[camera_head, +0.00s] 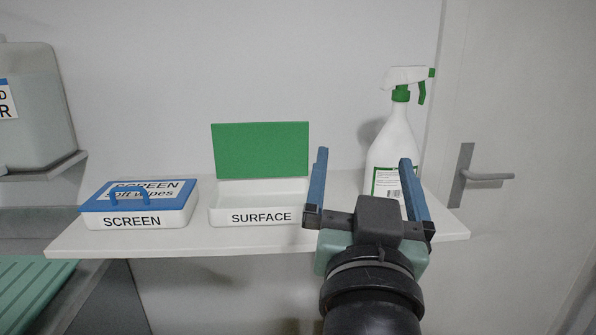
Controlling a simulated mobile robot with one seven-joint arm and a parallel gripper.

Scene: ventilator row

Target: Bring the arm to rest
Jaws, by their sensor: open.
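My gripper (364,170) is open, its two blue fingers pointing up and away in front of the right part of the white shelf. Nothing shows between the fingers except the wall, the shelf and part of the spray bottle behind them. My arm comes in from the bottom right of the view. The gripper hides the right end of the SURFACE box and the lower part of the spray bottle. I cannot tell how far the fingers are from the bottle.
The shelf (180,240) holds a closed blue-lidded SCREEN box (150,218), a SURFACE box (230,217) with its green lid (262,150) raised, and a white spray bottle (396,140). A canister (35,120) stands left; a door handle (485,177) is right.

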